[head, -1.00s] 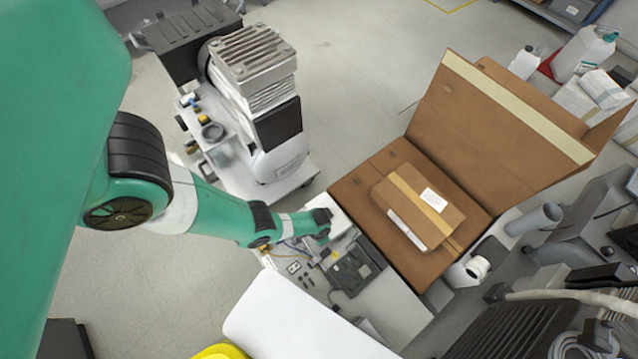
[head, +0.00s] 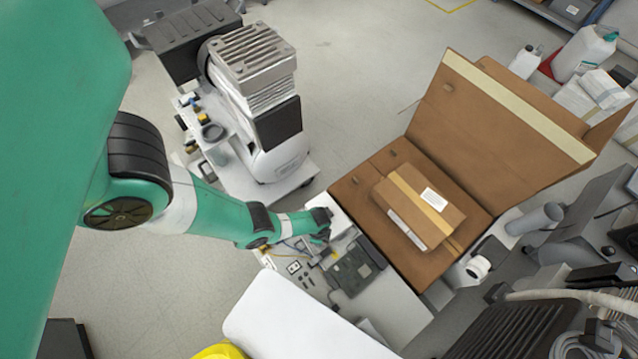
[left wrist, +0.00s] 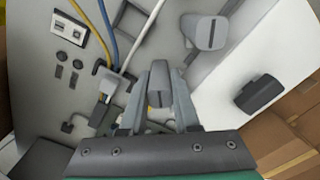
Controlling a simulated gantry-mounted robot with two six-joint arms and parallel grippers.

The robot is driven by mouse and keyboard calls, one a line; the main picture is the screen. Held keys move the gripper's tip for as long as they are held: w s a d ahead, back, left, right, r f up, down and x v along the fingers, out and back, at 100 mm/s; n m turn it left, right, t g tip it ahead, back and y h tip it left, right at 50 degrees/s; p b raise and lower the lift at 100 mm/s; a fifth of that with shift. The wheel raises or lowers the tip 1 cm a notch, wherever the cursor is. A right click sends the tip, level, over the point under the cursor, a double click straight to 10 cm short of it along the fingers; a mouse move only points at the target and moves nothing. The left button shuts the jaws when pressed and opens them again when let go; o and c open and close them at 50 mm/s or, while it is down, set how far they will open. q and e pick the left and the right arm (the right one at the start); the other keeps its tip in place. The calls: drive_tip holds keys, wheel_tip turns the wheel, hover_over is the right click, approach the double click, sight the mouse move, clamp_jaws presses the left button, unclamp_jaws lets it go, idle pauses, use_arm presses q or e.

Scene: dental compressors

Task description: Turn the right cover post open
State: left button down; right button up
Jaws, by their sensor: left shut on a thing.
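My left gripper (left wrist: 158,100) is shut on a grey cover post (left wrist: 159,78) in the left wrist view, with one finger on each side of it. A second grey post (left wrist: 206,32) with a slotted round end stands apart, further up and to the right. In the head view my left gripper (head: 325,232) is over the opened unit (head: 385,305) at the middle, and the wrist hides the held post. I cannot tell how far it is turned. My right gripper is out of view.
Blue, yellow and white cables (left wrist: 113,35) run close to the left of the gripper. A black handle (left wrist: 259,93) sits at right on a white panel. In the head view a cardboard box (head: 420,205) lies right of the gripper and a compressor (head: 262,100) stands behind.

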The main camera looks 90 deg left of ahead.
use_arm(q)
drive_tip(key=shift+m, duration=0.4)
drive_tip(key=c, duration=0.6)
unclamp_jaws()
drive_tip(key=shift+c, duration=0.2)
wheel_tip(320, 180, up, 12)
drive_tip(key=p, duration=1)
drive_tip(key=shift+f+p, duration=0.15)
drive_tip(key=shift+p, duration=0.2)
